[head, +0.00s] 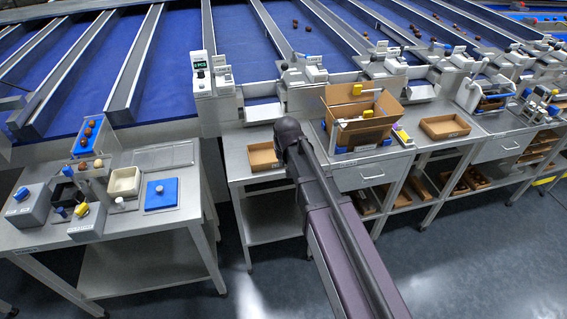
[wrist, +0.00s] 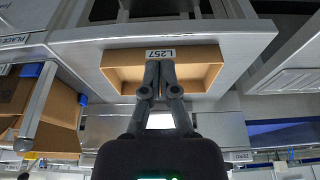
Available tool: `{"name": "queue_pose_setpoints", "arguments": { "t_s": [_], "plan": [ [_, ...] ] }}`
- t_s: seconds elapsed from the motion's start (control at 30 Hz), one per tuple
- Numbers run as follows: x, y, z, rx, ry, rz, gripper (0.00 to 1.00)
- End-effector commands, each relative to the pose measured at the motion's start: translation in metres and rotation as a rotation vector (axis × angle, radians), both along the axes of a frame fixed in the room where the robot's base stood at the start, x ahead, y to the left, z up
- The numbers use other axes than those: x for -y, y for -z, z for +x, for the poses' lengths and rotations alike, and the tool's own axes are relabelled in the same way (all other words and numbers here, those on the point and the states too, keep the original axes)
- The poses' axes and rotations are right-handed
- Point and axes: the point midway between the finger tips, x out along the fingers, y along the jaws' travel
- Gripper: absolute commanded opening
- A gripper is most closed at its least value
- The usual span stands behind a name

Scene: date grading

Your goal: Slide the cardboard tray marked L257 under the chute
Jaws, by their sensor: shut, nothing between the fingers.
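The cardboard tray marked L257 (wrist: 207,54) is a shallow brown open box; its label shows in the wrist view. It sits on a steel table, left of my arm in the head view (head: 258,169), and looks empty. My gripper (wrist: 161,66) is shut and empty, with its fingertips over the tray by the labelled wall. Whether they touch the tray I cannot tell. In the head view my gripper (head: 289,150) is at the tray's right side, hiding part of it. A metal chute outlet (head: 262,112) is behind the tray.
A large open carton (head: 384,105) with a yellow-handled tool stands right of my arm. Another cardboard tray (head: 445,126) lies further right. Bare steel (head: 236,141) shows left of the marked tray.

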Motion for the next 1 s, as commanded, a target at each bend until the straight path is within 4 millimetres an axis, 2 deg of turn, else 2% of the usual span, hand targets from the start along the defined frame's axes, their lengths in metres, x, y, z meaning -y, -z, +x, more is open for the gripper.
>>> {"name": "queue_pose_setpoints", "arguments": {
  "t_s": [0.1, 1.0],
  "plan": [
    [-0.001, 0.013, 0.003, 0.0, 0.0, 0.0, 0.0],
    [-0.005, 0.08, 0.023, 0.0, 0.001, 0.0, 0.0]
  ]
}}
